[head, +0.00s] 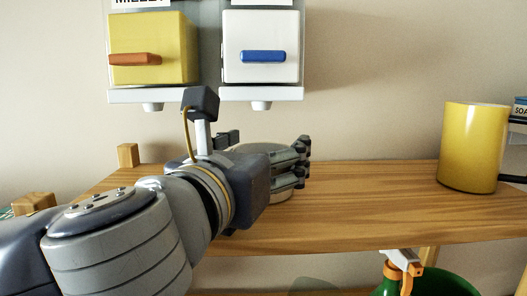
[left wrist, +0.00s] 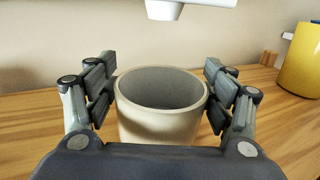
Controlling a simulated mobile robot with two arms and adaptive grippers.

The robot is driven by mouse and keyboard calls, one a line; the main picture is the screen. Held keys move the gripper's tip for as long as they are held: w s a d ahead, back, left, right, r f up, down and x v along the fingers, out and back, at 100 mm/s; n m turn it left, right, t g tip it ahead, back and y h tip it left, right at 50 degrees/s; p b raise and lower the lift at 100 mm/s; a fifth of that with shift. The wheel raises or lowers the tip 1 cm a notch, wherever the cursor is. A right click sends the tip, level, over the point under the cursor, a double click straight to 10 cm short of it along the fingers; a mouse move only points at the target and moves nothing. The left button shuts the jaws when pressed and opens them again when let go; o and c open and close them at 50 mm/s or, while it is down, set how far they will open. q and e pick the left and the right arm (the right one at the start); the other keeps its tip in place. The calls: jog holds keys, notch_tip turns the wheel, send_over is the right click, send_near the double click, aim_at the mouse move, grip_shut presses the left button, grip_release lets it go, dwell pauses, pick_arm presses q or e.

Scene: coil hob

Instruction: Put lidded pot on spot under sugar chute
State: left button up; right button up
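A beige round pot (left wrist: 160,120) stands upright on the wooden shelf. In the left wrist view its mouth is open and no lid shows on it. In the head view the pot (head: 284,196) is mostly hidden behind my left gripper. My left gripper (head: 303,162) is open, with its fingers on either side of the pot and small gaps showing at its sides; in the left wrist view the gripper (left wrist: 158,98) reaches around it. A white dispenser (head: 262,55) with a blue handle hangs above, its chute (head: 261,105) over the pot area.
A yellow dispenser (head: 150,50) with an orange handle, its label partly cut off, hangs to the left. A yellow canister (head: 472,148) stands at the shelf's right end. A green spray bottle (head: 398,275) is below the shelf (head: 370,205), whose middle right is clear.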

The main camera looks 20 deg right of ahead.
pick_arm(q)
jog(key=shift+w, duration=0.15)
jog(key=shift+r, duration=0.2)
jog(key=shift+s+a, duration=0.2)
jog(key=shift+s, duration=0.2)
jog(key=b+v, duration=0.3)
jog(key=v, duration=0.8)
jog(key=shift+s+a+b, duration=0.1)
jog(key=shift+s+b, duration=0.05)
jog(key=shift+b, duration=0.25)
pick_arm(e)
jog(key=f, duration=0.3)
jog(key=shift+w+a+f, duration=0.1)
jog(key=shift+a+f, duration=0.15)
jog(key=shift+f, duration=0.15)
